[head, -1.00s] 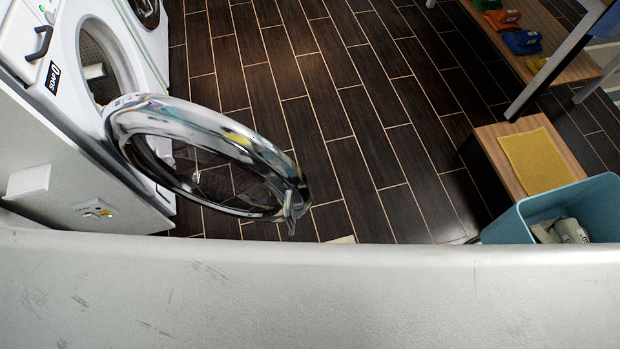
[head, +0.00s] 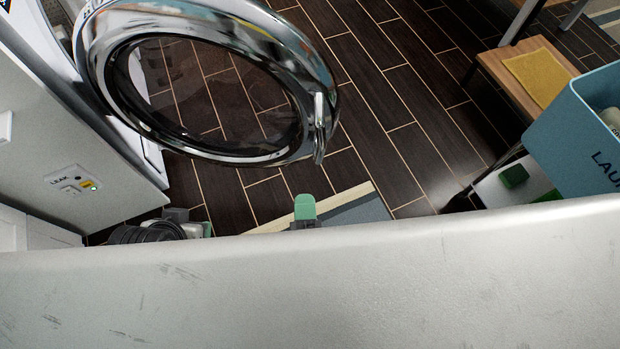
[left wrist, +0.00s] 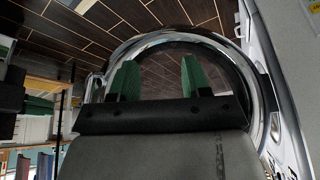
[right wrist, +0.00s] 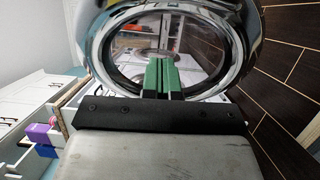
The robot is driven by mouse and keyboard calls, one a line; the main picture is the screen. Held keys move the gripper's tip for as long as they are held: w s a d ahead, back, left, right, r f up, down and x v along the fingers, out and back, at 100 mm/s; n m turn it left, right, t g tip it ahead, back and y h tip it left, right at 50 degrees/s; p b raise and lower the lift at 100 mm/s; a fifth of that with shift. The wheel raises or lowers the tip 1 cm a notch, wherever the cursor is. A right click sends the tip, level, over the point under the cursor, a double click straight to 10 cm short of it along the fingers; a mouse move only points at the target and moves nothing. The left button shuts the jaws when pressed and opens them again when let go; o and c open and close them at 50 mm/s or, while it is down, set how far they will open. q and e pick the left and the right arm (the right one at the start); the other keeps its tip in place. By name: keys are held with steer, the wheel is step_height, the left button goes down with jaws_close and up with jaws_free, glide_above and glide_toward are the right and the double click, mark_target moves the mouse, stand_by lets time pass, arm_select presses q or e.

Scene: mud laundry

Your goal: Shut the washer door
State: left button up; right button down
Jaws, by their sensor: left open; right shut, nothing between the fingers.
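The washer door (head: 325,95), a chrome ring with dark clear glass, stands wide open, swung out from the white washer (head: 70,140) at the left. My right gripper (head: 305,208) shows a green fingertip below the door's free edge, apart from it in the picture. In the right wrist view its green fingers (right wrist: 161,78) are together and empty, with the door (right wrist: 245,40) in front of them. My left gripper, partly hidden in the head view (head: 206,229), is open and empty. In the left wrist view its fingers (left wrist: 157,78) are spread before the door (left wrist: 205,42). Contact cannot be told.
A blue laundry bin (head: 580,130) and a wooden bench with a yellow cloth (head: 538,78) are at the right. A grey and cream mat (head: 345,210) lies on the dark floor. A pale scuffed surface fills the bottom of the head view.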

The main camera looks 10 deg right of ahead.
arm_select(q)
steer(key=shift+s+a+f+g+p, duration=0.1)
steer(key=shift+s+a+g+p, duration=0.1)
steer(key=shift+s+g, duration=0.25)
steer(key=shift+s+a+f+g+p, duration=0.15)
steer(key=shift+s+g, duration=0.1)
steer(key=shift+s, duration=0.4)
arm_select(e)
steer(key=w+d, duration=0.3)
steer(key=w, duration=0.8)
steer(key=shift+w, duration=0.4)
arm_select(q)
steer(key=shift+r, duration=0.1)
arm_select(e)
steer(key=shift+d+r, duration=0.1)
